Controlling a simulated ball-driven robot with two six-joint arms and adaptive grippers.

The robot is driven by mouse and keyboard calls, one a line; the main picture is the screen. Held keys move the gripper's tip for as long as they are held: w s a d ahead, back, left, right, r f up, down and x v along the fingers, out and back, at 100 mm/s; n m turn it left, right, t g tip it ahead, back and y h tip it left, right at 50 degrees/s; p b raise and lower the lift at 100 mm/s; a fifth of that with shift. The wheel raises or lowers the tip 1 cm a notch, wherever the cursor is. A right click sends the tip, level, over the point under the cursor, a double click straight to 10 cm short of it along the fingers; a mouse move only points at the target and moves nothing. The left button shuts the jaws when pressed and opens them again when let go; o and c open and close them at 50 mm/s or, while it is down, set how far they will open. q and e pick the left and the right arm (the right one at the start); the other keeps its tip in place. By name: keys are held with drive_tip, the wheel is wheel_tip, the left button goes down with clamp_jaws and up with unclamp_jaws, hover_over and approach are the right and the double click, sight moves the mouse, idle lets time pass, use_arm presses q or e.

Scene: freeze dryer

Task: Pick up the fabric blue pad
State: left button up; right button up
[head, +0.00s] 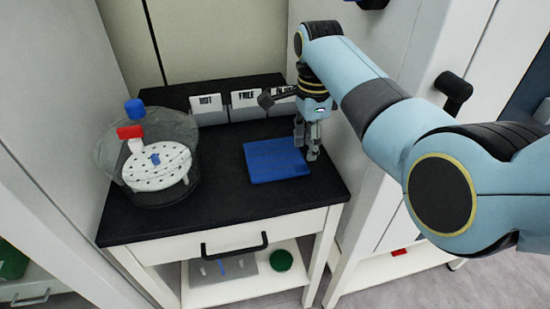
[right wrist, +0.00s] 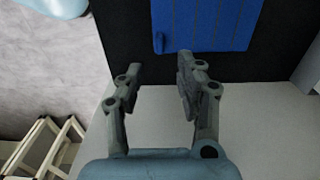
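The fabric blue pad (head: 274,162) lies flat on the black top of a small white cabinet in the head view. In the right wrist view the pad (right wrist: 207,22) shows ribs and a small tab on its near edge, ahead of the fingertips. My right gripper (head: 306,146) points down by the pad's right edge. In the right wrist view the gripper (right wrist: 160,66) is open, with a clear gap between its fingers and nothing in it. I cannot tell whether a finger touches the pad. My left gripper is not in view.
A clear round vessel (head: 110,155) with a white perforated plate (head: 170,172) stands on the left of the black top (head: 225,205). Several white label holders (head: 210,108) line the back. A white cabinet with a black handle (head: 455,92) stands close on the right.

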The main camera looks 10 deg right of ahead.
sight(305, 163)
drive_tip(key=f, duration=0.4)
drive_tip(key=shift+a, duration=0.25)
drive_tip(key=shift+f+b, duration=0.3)
drive_tip(key=shift+f, duration=0.2)
drive_tip(key=shift+c, duration=2.1)
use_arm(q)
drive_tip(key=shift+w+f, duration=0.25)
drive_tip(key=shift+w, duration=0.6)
use_arm(e)
clamp_jaws()
